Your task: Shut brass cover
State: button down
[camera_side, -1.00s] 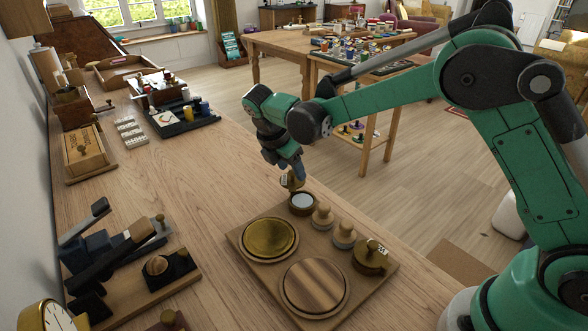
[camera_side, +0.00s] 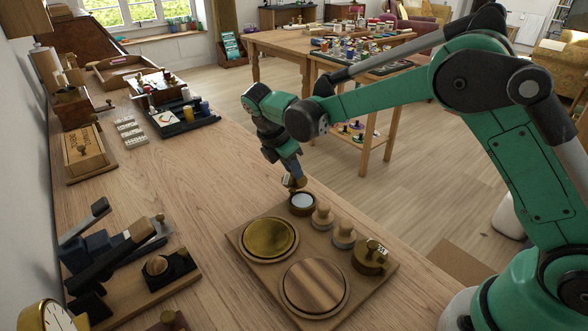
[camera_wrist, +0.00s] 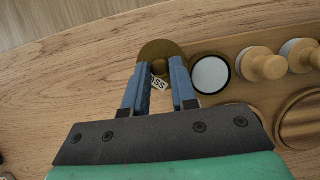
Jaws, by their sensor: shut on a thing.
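My gripper (camera_wrist: 158,88) is shut on the knob of a round brass cover (camera_wrist: 162,48). The cover carries a small white label, partly readable as "SS". In the side view my gripper (camera_side: 294,177) and the cover are at the far edge of a wooden board (camera_side: 262,268), beside a small round pot (camera_side: 302,209). The pot is uncovered and shows a pale disc inside; it also shows in the wrist view (camera_wrist: 211,74), just right of the cover. The cover is beside the pot, not over it. Whether they touch or are joined is unclear.
The board also holds a brass-coloured disc (camera_side: 270,238), a wooden disc (camera_side: 315,285), two knobbed pieces (camera_side: 322,217) (camera_side: 344,236) and a covered brass pot with a label (camera_side: 370,259). Dark hardware (camera_side: 120,250) stands at left. The bench left of my gripper is clear.

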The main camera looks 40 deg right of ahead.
jog(key=m, duration=0.2)
jog(key=m+g, duration=0.1)
jog(key=m, duration=0.1)
jog(key=s+d+m+g, duration=0.1)
jog(key=m, duration=0.1)
jog(key=shift+y, duration=0.3)
jog(key=m, duration=0.2)
jog(key=s+m+g+y, duration=0.1)
jog(key=shift+m, duration=0.4)
jog(key=m, duration=0.2)
jog(key=m+g+y, duration=0.1)
jog(key=shift+s+m, duration=0.35)
jog(key=shift+m, duration=0.05)
jog(key=m+y, duration=0.1)
jog(key=m, duration=0.3)
jog(key=s+m+y, duration=0.1)
jog(key=m, duration=0.1)
jog(key=shift+s+a+y, duration=0.1)
jog(key=shift+a+y, duration=0.2)
jog(key=m, duration=0.2)
jog(key=m+y, duration=0.1)
jog(key=shift+s+a+m, duration=0.2)
jog(key=shift+a+m, duration=0.1)
jog(key=shift+m, duration=0.1)
jog(key=shift+s+a+m+t+y, duration=0.1)
jog(key=shift+a+m+t+y, duration=0.15)
jog(key=shift+m, duration=0.5)
jog(key=shift+a+m+t+y, duration=0.1)
jog(key=shift+m+t+y, duration=0.2)
jog(key=shift+m, duration=0.45)
